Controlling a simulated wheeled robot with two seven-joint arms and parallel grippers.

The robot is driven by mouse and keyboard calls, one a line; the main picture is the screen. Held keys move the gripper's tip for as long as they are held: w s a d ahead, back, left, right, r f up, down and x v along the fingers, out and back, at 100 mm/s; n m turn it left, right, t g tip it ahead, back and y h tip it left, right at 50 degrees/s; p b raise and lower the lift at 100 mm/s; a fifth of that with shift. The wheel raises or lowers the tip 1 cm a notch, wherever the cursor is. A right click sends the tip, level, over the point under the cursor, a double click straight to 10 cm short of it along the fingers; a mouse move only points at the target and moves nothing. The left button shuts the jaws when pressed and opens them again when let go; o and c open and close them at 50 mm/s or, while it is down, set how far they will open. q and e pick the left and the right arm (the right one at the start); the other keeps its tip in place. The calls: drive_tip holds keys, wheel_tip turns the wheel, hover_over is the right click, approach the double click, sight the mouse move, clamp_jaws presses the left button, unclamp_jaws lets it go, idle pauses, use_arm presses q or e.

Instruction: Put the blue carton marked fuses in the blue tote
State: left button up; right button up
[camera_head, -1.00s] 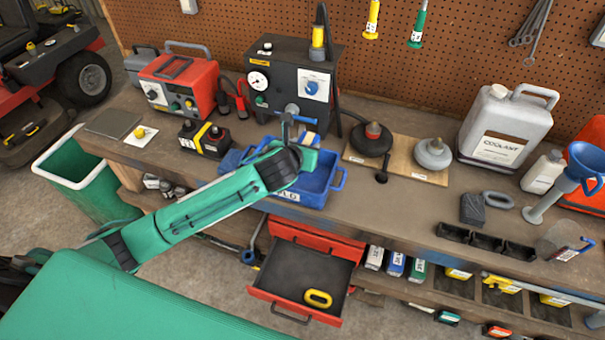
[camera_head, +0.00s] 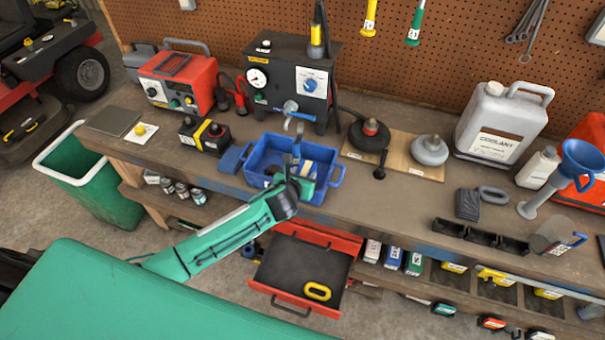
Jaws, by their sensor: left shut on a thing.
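The blue tote (camera_head: 335,180) stands open on the workbench, below the black tester. My left gripper (camera_head: 297,165) is over and partly inside the tote. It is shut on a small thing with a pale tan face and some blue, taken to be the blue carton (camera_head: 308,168). The gripper and the tote hide much of it, and no marking can be read. I cannot tell whether it touches the tote floor. My right gripper is not in view.
The black tester (camera_head: 285,75) with a blue tap stands close behind the tote. A black-knobbed fixture (camera_head: 369,138) is to its right. An open red drawer (camera_head: 278,299) juts out below. Small cartons (camera_head: 393,257), one blue, stand on the lower shelf.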

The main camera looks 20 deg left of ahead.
use_arm(q)
drive_tip(key=shift+f, duration=0.55)
drive_tip(key=o, duration=1)
drive_tip(key=shift+r, duration=0.35)
drive_tip(key=shift+s+r, duration=0.1)
drive_tip(key=shift+r, duration=0.2)
drive_tip(key=b+v, duration=0.2)
drive_tip(key=v, duration=0.9)
drive_tip(key=shift+s, duration=0.35)
